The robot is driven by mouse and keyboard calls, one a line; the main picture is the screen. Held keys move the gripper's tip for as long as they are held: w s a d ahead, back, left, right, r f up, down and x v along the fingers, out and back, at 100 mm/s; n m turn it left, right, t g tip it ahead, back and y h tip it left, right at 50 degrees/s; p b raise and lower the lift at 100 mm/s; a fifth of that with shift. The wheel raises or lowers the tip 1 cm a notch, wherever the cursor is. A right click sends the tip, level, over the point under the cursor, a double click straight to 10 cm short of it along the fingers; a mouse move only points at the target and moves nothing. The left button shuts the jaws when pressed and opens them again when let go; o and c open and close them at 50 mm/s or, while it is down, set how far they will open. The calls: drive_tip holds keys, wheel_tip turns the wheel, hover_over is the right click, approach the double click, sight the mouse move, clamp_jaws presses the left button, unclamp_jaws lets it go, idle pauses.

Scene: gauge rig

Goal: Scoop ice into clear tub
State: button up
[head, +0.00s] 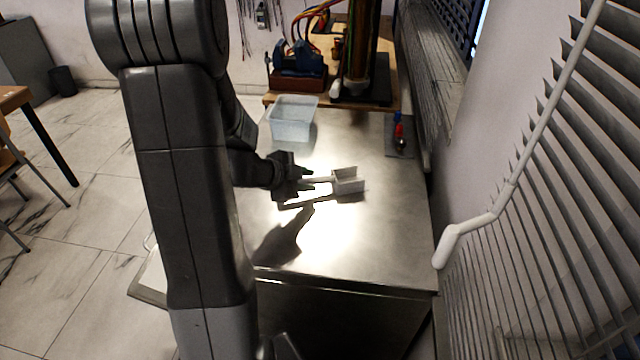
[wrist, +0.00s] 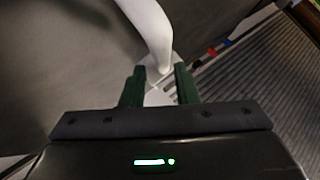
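A white scoop (head: 348,181) with a square, open-topped bowl is above the middle of the metal table. My gripper (head: 305,180) is at its handle, and the bowl points right. In the wrist view, the two green fingers of my gripper (wrist: 160,88) are on either side of the white curved handle (wrist: 152,30) and appear closed on it. The clear tub (head: 292,122) stands at the far left of the table, behind my gripper. It looks pale inside, but I cannot tell what it holds. I cannot make out any ice for certain.
The metal table (head: 375,240) has free room at the front and right. A dark mat (head: 399,148) with a red and blue tool lies near the right edge, by the wall. A wooden bench with equipment (head: 300,65) stands behind. A pale, partly hidden tray (head: 150,280) is at lower left.

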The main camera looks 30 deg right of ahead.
sight(313, 180)
drive_tip(key=x, duration=0.5)
drive_tip(key=shift+w+r, duration=0.1)
drive_tip(key=shift+w, duration=0.05)
drive_tip(key=shift+a, duration=0.1)
clamp_jaws()
